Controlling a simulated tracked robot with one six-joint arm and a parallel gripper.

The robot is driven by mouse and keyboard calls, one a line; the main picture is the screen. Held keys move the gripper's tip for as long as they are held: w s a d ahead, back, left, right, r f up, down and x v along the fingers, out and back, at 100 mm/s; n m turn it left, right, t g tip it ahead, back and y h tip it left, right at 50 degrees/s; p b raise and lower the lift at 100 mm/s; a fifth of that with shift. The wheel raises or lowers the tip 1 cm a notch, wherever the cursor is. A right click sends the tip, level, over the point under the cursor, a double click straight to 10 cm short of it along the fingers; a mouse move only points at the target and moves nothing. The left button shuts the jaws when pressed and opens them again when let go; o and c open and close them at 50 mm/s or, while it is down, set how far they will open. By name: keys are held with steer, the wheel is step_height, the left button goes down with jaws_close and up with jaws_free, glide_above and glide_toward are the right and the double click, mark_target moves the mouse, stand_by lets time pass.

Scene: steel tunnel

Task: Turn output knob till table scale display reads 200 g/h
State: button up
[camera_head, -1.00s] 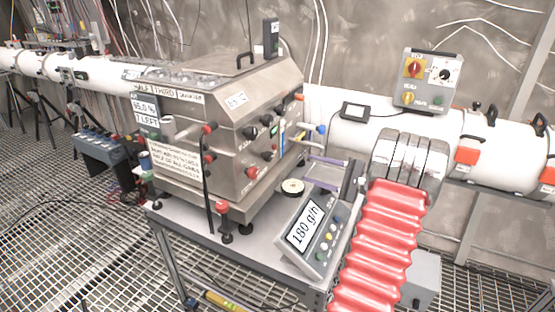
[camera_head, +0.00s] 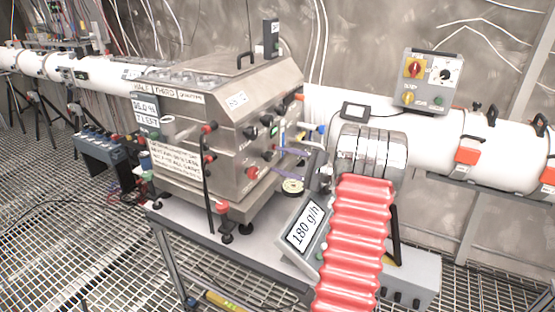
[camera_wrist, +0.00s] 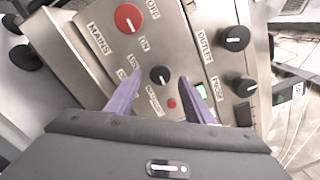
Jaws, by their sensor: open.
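The table scale (camera_head: 305,232) stands on the table's front right, and its display reads 180 g/h. The steel machine (camera_head: 220,120) carries several knobs on its right-hand face. My gripper (camera_wrist: 159,77) is open, its two purple fingers pointing at that face. In the wrist view a small black knob (camera_wrist: 160,76) appears between the fingertips; contact cannot be told. To its right are an upper black knob (camera_wrist: 234,38) and a lower black knob (camera_wrist: 242,86). The labels are tilted and partly blurred, so I cannot tell surely which is the output knob.
A red mains knob (camera_wrist: 128,18) is at the top of the wrist view. A small round dish (camera_head: 293,187) sits beside the machine, below my gripper. A control box (camera_head: 428,80) is on the white pipe (camera_head: 350,122) behind. My red-sleeved arm partly covers the scale's buttons.

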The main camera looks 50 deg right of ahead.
steer(key=shift+x, duration=1.15)
steer(key=shift+c, duration=0.5)
steer(key=c, duration=0.9)
steer(key=shift+c, duration=0.2)
steer(key=shift+m, duration=1.1)
